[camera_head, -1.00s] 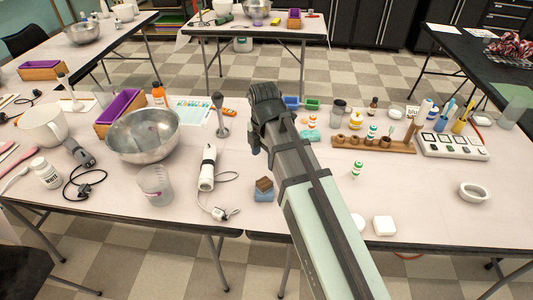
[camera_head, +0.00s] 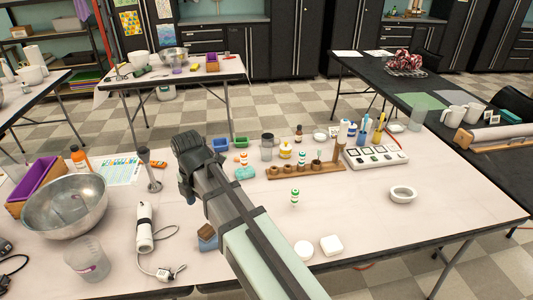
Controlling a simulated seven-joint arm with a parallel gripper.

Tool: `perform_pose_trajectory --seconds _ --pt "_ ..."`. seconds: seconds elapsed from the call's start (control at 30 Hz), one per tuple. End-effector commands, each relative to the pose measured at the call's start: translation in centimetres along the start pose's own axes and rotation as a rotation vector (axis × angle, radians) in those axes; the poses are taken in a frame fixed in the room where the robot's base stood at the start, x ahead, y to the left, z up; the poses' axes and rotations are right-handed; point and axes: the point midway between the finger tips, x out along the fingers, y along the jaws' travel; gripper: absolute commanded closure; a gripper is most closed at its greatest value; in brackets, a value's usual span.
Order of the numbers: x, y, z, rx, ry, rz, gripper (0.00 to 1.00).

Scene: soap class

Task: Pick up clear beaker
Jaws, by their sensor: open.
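A clear beaker (camera_head: 87,258) with faint pinkish marking stands upright at the table's near left, in front of the steel bowl. Another clear, slightly green-tinted vessel (camera_head: 418,110) stands at the far right of the table. A smoky see-through cup (camera_head: 267,147) stands near the middle back. I cannot tell which of them the task names. My gripper (camera_head: 188,190) is above the table left of centre, pointing down, apart from all three. It is open; its fingertips are mostly hidden and I see nothing held.
The steel bowl (camera_head: 66,203), a white corded hand tool (camera_head: 145,228) and a grey-headed stick tool (camera_head: 149,170) lie left of my arm. A wooden bottle rack (camera_head: 300,171) and a white-grey palette (camera_head: 376,156) stand right. The table's right front is mostly clear.

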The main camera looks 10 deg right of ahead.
Motion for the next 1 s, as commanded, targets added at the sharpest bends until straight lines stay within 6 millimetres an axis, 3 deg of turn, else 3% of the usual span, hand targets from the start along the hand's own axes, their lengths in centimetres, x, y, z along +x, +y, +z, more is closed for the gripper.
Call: perform_pose_trajectory --seconds 0.2,0.33,0.67,0.87,1.0 --pt "0.0 0.0 0.0 0.000 0.000 0.000 0.25" --pt "0.0 0.0 0.0 0.000 0.000 0.000 0.13" --pt "0.0 -0.3 0.7 0.013 0.000 0.000 0.13" --pt "0.4 -2.1 5.4 0.097 0.002 -0.006 0.13" --pt "0.7 -2.6 10.9 0.182 0.008 -0.018 0.13"
